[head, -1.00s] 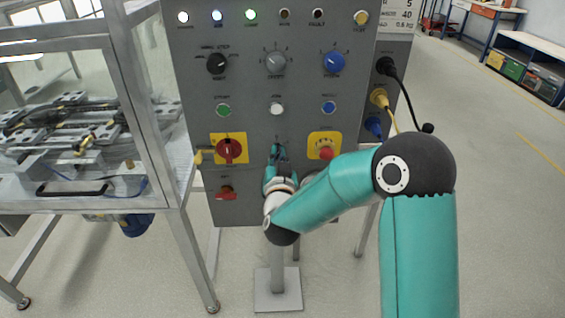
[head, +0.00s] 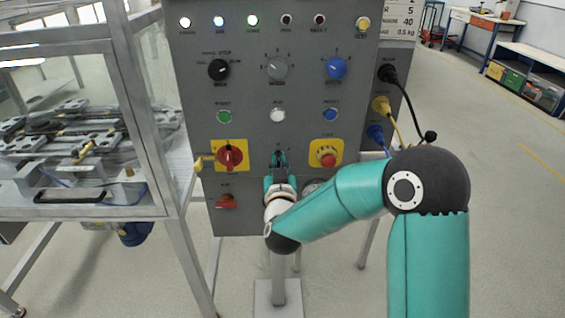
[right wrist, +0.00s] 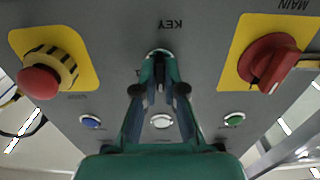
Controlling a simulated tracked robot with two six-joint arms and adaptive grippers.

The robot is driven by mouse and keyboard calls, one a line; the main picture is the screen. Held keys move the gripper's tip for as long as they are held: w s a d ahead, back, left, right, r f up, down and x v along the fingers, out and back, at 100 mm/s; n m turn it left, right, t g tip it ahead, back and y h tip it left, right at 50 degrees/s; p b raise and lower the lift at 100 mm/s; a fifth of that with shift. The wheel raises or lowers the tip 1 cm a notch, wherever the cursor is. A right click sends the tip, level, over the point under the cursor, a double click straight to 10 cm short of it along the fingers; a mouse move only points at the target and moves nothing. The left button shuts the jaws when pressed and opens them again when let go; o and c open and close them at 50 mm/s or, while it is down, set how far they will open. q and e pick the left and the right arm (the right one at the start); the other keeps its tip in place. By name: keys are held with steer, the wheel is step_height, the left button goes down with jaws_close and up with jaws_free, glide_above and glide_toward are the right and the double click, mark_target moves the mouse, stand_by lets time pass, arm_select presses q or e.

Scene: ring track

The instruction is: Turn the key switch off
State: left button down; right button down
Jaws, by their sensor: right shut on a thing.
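The key switch (right wrist: 160,52) is on the grey panel under the label KEY. Only part of its silver ring shows in the right wrist view, and the fingers hide the rest. My right gripper (right wrist: 160,70) is shut on the key, with its fingertips at the switch. In the head view my right gripper (head: 279,160) reaches up to the panel between the red main switch (head: 229,155) and the red emergency stop button (head: 327,156). The key's angle cannot be made out behind the fingers. My left gripper is not in view.
The yellow-backed emergency stop (right wrist: 40,82) and main switch (right wrist: 268,62) flank the key closely. Dials and lit buttons sit above it on the panel (head: 250,95). A metal-framed machine (head: 150,110) stands at the left. Cables (head: 408,100) hang at the panel's right side.

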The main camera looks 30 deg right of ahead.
steer(key=c, duration=1.3)
jaws_free()
steer(key=shift+d+f, duration=0.1)
steer(key=shift+f, duration=0.35)
steer(key=shift+o, duration=0.2)
steer(key=shift+r, duration=0.15)
steer(key=shift+r, duration=0.1)
steer(key=v, duration=0.7)
steer(key=shift+s, duration=0.2)
